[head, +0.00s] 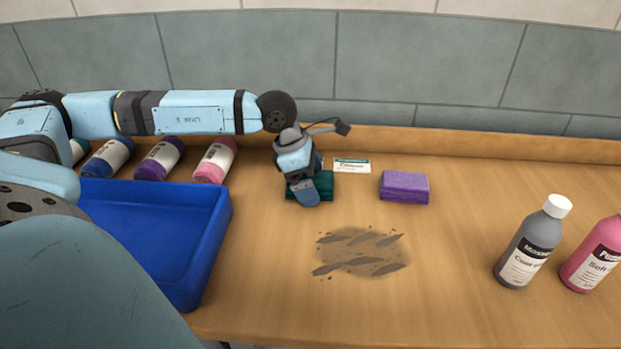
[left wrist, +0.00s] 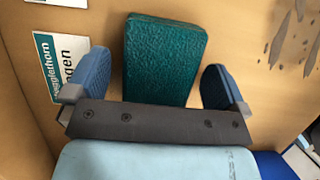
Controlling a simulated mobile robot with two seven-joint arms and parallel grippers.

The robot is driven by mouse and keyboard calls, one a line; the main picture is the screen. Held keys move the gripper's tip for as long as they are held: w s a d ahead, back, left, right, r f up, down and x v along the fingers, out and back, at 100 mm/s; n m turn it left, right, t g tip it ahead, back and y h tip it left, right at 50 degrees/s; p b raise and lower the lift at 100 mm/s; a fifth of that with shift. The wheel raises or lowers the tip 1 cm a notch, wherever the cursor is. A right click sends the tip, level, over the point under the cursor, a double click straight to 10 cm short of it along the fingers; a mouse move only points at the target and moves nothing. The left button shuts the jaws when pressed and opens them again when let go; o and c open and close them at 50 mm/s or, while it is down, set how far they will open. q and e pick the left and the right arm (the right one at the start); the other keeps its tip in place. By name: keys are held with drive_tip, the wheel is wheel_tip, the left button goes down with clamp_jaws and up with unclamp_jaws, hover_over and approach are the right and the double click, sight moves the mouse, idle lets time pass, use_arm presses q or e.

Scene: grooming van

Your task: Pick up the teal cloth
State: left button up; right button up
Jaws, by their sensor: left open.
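The teal cloth (head: 322,184) is a folded, flat rectangular block on the wooden counter. In the head view it is partly hidden beneath my left gripper (head: 306,190). In the left wrist view the cloth (left wrist: 163,60) lies between the two blue fingers of my left gripper (left wrist: 160,82), which stand apart with a gap on each side. I cannot tell whether the fingers touch the counter. My right gripper is not in view.
A purple sponge (head: 404,187) and a small label card (head: 352,166) are near the cloth. A blue tray (head: 216,225) and several bottles (head: 160,158) are at left. A dark smudge (head: 360,253) lies in front. Grey (head: 532,243) and pink (head: 597,256) bottles stand at right.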

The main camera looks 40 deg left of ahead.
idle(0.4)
use_arm(q)
drive_tip(key=shift+f, duration=0.15)
drive_tip(key=c, duration=1)
drive_tip(key=shift+o, duration=0.2)
wheel_tip(320, 180, up, 20)
drive_tip(key=p, duration=0.3)
drive_tip(key=shift+r, duration=0.2)
